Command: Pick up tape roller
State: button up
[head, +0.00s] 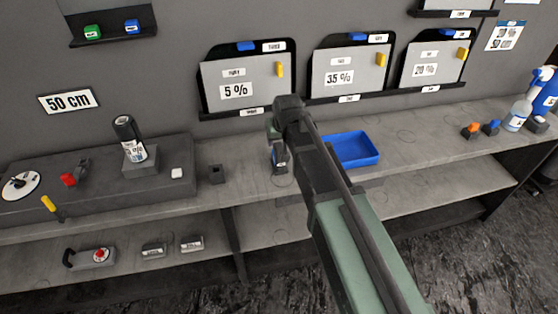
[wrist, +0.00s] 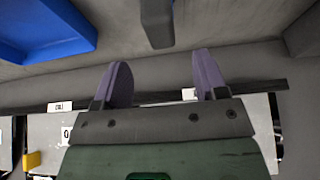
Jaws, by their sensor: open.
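My gripper (wrist: 160,72) shows in the wrist view with two purple fingers spread apart and nothing between them. In the head view its fingers are mostly hidden by the end of my arm, near the back wall above the bench. I cannot surely identify the tape roller. A small dark tool (head: 279,157) stands upright on the bench just below my arm's end. A dark block (wrist: 157,22) stands beyond my fingers in the wrist view, apart from them. A grey device with a red knob (head: 100,255) lies on the lower shelf at left.
A blue tray (head: 376,159) lies right of my arm. Labelled panels (head: 235,72) hang on the wall. Spray bottles (head: 518,113) stand at far right. Bench between tray and bottles is mostly clear.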

aim_at(279, 146)
jog(key=b+x, duration=0.2)
jog(key=x, duration=0.2)
jog(key=shift+s, duration=0.15)
jog(key=b+x, duration=0.5)
jog(key=shift+f, duration=0.15)
jog(key=shift+s+r, duration=0.15)
jog(key=shift+r, duration=0.1)
jog(key=shift+c, duration=0.2)
jog(key=c, duration=1.1)
jog(key=shift+o, duration=0.2)
jog(key=shift+p, duration=0.3)
jog(key=shift+r, duration=0.1)
